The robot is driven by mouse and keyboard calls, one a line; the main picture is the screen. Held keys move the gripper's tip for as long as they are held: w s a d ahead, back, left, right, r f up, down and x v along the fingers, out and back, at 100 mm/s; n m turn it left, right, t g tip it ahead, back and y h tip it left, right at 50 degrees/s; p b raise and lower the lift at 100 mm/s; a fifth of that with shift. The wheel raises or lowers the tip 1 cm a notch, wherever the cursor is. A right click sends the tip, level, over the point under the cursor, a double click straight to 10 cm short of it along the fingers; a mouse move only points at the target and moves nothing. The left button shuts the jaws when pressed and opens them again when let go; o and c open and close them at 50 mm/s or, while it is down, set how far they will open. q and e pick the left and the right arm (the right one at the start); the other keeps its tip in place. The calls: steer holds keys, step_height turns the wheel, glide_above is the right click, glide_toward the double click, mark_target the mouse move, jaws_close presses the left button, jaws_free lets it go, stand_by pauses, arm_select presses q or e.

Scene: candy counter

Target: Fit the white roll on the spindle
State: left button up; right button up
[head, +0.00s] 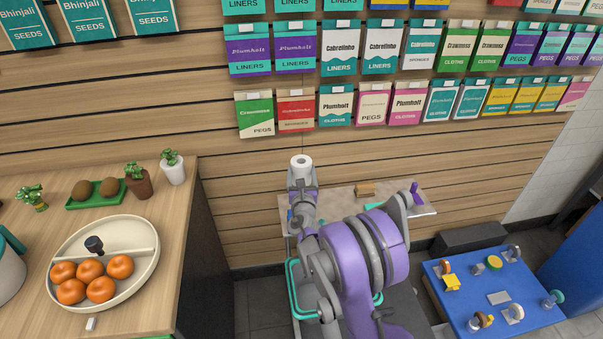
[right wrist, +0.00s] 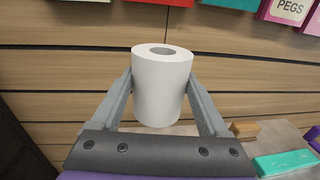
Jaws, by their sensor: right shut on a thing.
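The white roll (head: 301,163) is held upright in my right gripper (head: 302,180), in front of the slatted wall in the head view. In the right wrist view the white roll (right wrist: 162,92) sits between the two grey fingers of the gripper (right wrist: 161,82), one against each side. The hole in its top shows. I cannot make out the spindle for certain; a small purple upright piece (head: 415,192) stands near the right end of the small counter, partly by my arm. My left gripper is not in view.
A small counter (head: 424,208) against the wall bears a wooden block (head: 365,189) and a teal block (right wrist: 285,162). Packets hang above. At left, a wooden counter (head: 185,225) has a plate of oranges (head: 151,228) and potted plants. A blue table (head: 455,310) with several small fixtures stands right.

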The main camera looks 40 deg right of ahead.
steer(key=shift+f+b, duration=1.8)
steer(key=shift+f, duration=1.1)
steer(key=shift+f+b, duration=1.35)
steer(key=shift+f, duration=0.7)
steer(key=shift+r, duration=0.25)
step_height(320, 180, up, 3)
steer(key=shift+r+p, duration=0.1)
steer(key=shift+p, duration=0.95)
steer(key=shift+f+b, duration=0.9)
steer(key=shift+f, duration=0.6)
